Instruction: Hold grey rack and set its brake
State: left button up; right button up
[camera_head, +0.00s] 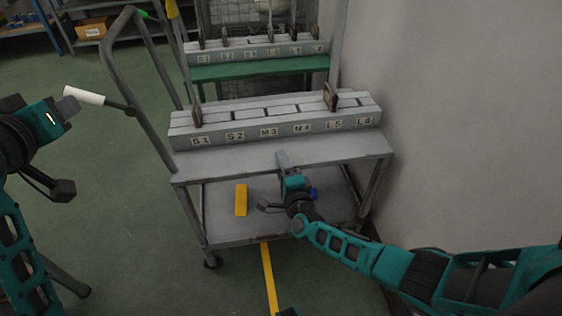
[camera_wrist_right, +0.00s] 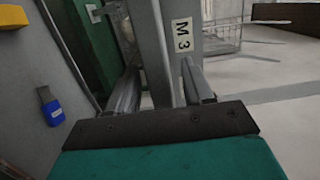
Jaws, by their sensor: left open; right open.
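The grey rack (camera_head: 240,160) is a wheeled cart with an upper shelf, a lower shelf and a tube handle frame at left. A white grip (camera_head: 85,96) sticks out from that frame on a dark bracket. My left gripper (camera_head: 70,104) is open beside the white grip, its fingers close to it; contact cannot be told. My right gripper (camera_head: 284,160) is open at the front edge of the upper shelf. In the right wrist view its fingers (camera_wrist_right: 162,92) straddle or lie close to a grey shelf edge (camera_wrist_right: 158,45). No brake can be clearly identified.
Labelled grey blocks (camera_head: 270,128) with dark upright clips stand on the upper shelf. A yellow block (camera_head: 241,200) and a blue item (camera_wrist_right: 52,112) are on the lower shelf. A second rack with a green shelf (camera_head: 260,69) stands behind.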

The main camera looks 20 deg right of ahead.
jog(key=shift+w, duration=0.85)
grip_shut()
dwell(0.9)
